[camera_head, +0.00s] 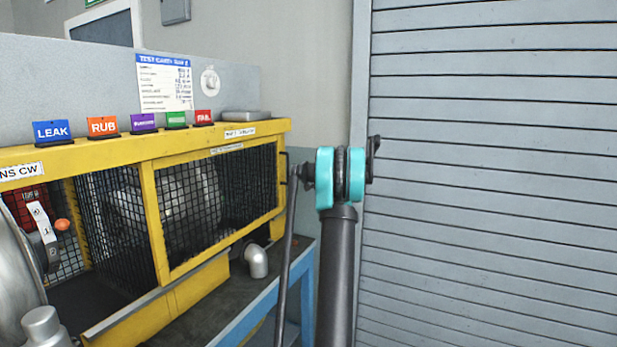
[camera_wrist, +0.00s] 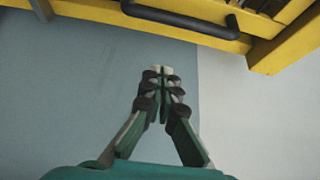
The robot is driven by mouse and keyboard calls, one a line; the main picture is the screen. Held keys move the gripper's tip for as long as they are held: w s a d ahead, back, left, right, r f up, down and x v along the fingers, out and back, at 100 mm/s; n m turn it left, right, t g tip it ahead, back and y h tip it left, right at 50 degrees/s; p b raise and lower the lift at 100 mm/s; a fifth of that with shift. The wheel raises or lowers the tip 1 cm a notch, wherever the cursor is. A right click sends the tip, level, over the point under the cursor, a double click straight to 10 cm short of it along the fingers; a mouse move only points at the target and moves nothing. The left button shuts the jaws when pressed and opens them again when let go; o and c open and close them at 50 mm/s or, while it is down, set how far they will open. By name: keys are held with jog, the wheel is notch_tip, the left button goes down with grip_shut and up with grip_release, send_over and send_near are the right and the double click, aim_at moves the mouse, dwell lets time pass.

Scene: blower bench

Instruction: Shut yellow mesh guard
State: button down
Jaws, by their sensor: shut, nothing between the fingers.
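The yellow mesh guard (camera_head: 156,220) has a yellow frame filled with black mesh and stands at the front of the bench in the head view. A dark handle (camera_head: 283,167) shows at its right end. The frames do not clearly show how far the guard stands open. In the wrist view, a yellow frame (camera_wrist: 85,12) with a black bar handle (camera_wrist: 180,19) crosses the top. My gripper (camera_wrist: 160,72) is shut and empty, its fingertips pointing towards the handle and appearing apart from it. I cannot make out my gripper in the head view.
Coloured label signs (camera_head: 104,127) line the yellow top rail, with a grey tray (camera_head: 246,116) at its right. A grey pipe elbow (camera_head: 256,261) sits on the blue-legged bench (camera_head: 305,285). A grey shutter (camera_head: 490,180) fills the right side.

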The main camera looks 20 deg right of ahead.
jog(key=shift+w+a, duration=0.75)
jog(key=shift+a, duration=0.35)
jog(key=shift+w+a, duration=0.7)
jog(key=shift+a, duration=0.35)
